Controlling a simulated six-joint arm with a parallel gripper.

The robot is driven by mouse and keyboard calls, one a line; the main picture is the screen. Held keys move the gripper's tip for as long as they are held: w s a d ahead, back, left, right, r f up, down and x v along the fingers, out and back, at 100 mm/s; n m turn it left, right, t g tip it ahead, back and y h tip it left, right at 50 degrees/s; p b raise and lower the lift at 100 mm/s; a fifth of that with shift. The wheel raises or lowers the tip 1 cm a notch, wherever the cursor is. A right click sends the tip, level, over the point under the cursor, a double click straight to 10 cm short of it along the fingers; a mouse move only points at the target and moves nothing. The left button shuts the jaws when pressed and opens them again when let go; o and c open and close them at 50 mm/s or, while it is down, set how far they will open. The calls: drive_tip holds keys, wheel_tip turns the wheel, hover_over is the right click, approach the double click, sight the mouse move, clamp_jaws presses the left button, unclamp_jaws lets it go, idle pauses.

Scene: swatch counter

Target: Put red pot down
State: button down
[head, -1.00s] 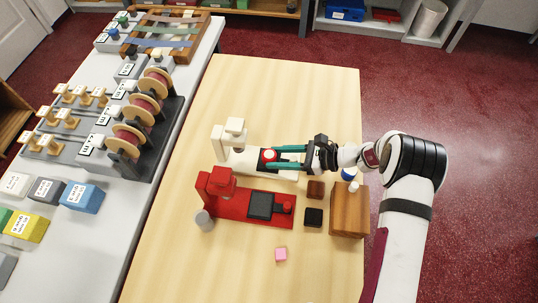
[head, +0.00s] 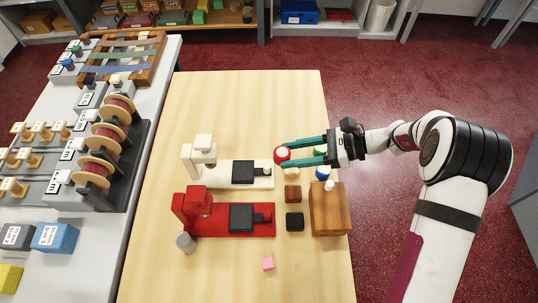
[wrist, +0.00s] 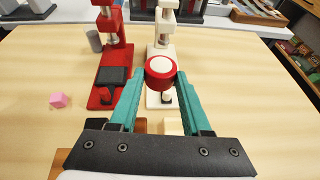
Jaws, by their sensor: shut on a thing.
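The red pot (head: 282,154), a small round red pot with a white top, is held between the teal fingertips of my gripper (head: 284,153). In the wrist view the pot (wrist: 160,68) sits between both fingertips, in front of the white machine. My gripper is shut on it and holds it near the right end of the white machine (head: 214,174). Whether the pot is clear of the table is hard to tell, but it looks raised.
A red machine (head: 190,226) stands in front of the white one, with a grey cylinder (head: 185,243) beside it. A wooden block (head: 328,215), a brown block (head: 293,194), a black block (head: 294,221) and a pink cube (head: 268,263) lie nearby. The table's back is clear.

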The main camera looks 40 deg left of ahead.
drive_tip(key=w+d+f+m+t+y, duration=0.1)
drive_tip(key=w+d+m+t+y, duration=0.35)
drive_tip(key=w+m+t, duration=1)
drive_tip(key=n+g+h, duration=0.2)
drive_tip(key=n+g, duration=0.2)
drive_tip(key=n, duration=0.1)
hover_over(312, 135)
drive_tip(key=s+d, duration=0.1)
drive_tip(key=shift+y, duration=0.25)
drive_tip(key=f, duration=0.7)
drive_tip(key=shift+s+d, duration=0.2)
drive_tip(key=shift+a+f, duration=0.15)
drive_tip(key=shift+f, duration=0.95)
drive_tip(key=shift+a+f, duration=0.1)
drive_tip(key=shift+f, duration=1)
drive_tip(key=shift+c, duration=1.8)
unclamp_jaws()
drive_tip(key=shift+f, duration=0.1)
